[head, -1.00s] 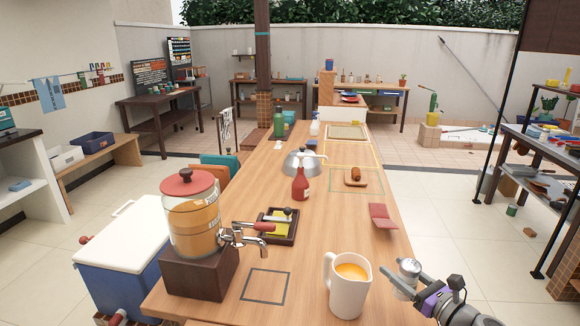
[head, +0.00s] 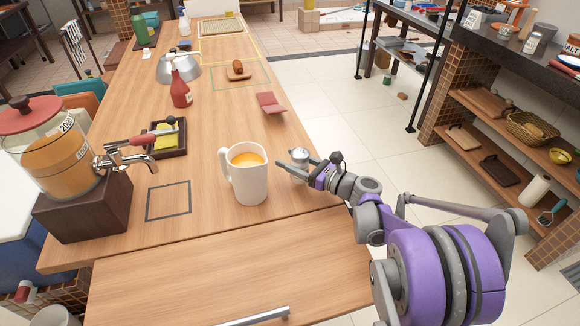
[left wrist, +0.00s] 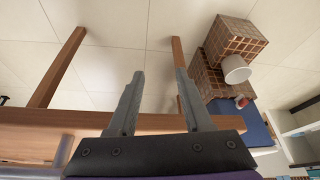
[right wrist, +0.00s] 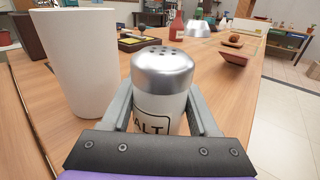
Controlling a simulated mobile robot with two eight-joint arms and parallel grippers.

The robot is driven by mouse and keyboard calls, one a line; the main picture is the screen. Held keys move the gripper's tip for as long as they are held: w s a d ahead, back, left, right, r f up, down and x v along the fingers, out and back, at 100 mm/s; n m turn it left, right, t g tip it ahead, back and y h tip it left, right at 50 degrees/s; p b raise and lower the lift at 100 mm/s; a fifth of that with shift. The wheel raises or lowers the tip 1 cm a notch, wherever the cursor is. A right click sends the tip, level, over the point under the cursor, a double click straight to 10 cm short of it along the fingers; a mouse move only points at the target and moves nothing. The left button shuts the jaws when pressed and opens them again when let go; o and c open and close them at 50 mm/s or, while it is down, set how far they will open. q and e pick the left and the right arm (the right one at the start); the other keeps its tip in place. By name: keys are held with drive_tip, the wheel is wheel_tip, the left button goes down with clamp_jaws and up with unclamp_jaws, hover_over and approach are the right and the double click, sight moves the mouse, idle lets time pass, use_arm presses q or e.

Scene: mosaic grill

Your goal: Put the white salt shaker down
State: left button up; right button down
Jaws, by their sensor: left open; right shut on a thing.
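In the head view the shaker (head: 298,157) and my right gripper (head: 292,170) are over the right edge area of the wooden table (head: 215,215), right of the white pitcher. I cannot tell whether the shaker's base touches the table. My left gripper (left wrist: 158,100) is open and empty in the left wrist view, with floor beyond it; it is not in the head view.
The white pitcher (head: 249,180) of orange juice stands close left of the shaker. The drink dispenser (head: 65,160) is at left. Bare tabletop lies around the square outline (head: 168,201).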

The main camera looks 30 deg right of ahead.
drive_tip(key=shift+f, duration=1.2)
drive_tip(key=shift+f+b, duration=0.15)
drive_tip(key=shift+b, duration=0.2)
drive_tip(key=shift+c, duration=0.7)
unclamp_jaws()
drive_tip(key=shift+s+d+r, duration=0.1)
drive_tip(key=shift+r, duration=0.1)
drive_tip(key=p+v, duration=0.1)
drive_tip(key=v, duration=1)
drive_tip(key=shift+s+d+p, duration=0.1)
drive_tip(key=shift+s+p, duration=0.2)
drive_tip(key=shift+p, duration=0.05)
